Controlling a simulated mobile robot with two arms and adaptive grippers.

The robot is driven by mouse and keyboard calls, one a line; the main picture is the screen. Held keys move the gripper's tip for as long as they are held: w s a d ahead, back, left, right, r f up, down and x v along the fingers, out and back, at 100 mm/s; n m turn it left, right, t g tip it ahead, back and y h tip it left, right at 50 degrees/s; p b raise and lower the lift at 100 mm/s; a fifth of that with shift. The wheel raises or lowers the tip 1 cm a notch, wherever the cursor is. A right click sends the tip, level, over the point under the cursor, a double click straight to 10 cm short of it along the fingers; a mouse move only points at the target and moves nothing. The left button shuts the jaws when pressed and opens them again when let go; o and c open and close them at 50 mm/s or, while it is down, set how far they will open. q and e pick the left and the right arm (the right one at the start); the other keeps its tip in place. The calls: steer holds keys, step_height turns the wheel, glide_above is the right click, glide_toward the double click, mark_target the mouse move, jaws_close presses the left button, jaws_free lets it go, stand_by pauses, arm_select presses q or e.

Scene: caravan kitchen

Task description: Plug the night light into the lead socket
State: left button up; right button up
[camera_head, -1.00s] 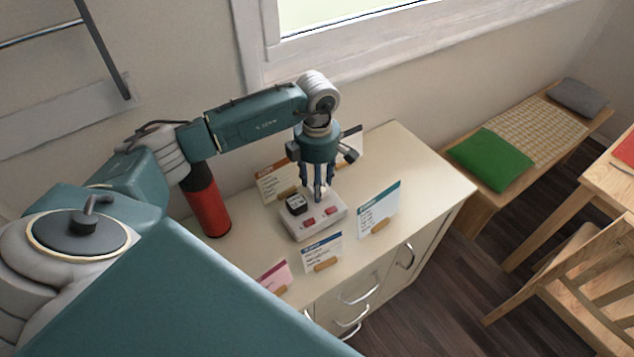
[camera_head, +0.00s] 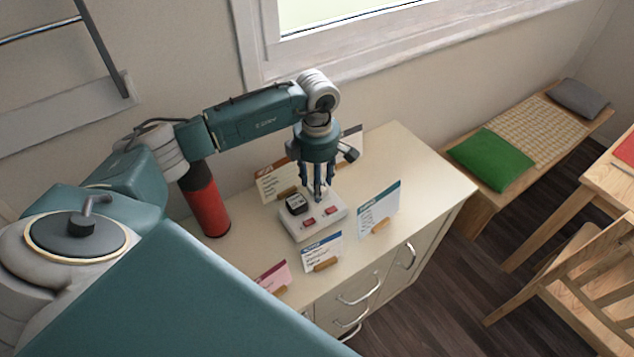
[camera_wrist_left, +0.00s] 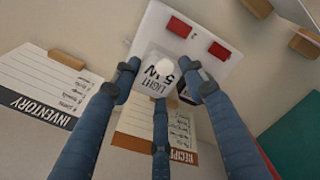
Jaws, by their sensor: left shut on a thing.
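The lead socket (camera_head: 301,233) is a pale block with two red switches, lying on the counter. It also shows in the left wrist view (camera_wrist_left: 148,31). A black plug (camera_head: 296,205) with a white label sits on its left part. My left gripper (camera_head: 319,197) points down over the back right part of the block. In the head view the fingers mostly hide the light. I cannot tell whether its pins are in the socket. My right gripper is not in view.
Cards on wooden stands surround the block: a blue-headed one (camera_head: 322,251), a teal-headed one (camera_head: 379,209), a pink one (camera_head: 273,275) and an orange-headed one (camera_head: 277,184) behind. A red cylinder (camera_head: 208,207) stands left. The counter (camera_head: 432,181) is clear at right.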

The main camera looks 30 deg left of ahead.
arm_select(q)
steer(key=shift+f+b, duration=0.9)
steer(key=shift+f, duration=0.2)
steer(key=o, duration=1.2)
steer(key=shift+r, duration=0.1)
step_height(320, 180, up, 12)
steer(key=shift+f, duration=0.1)
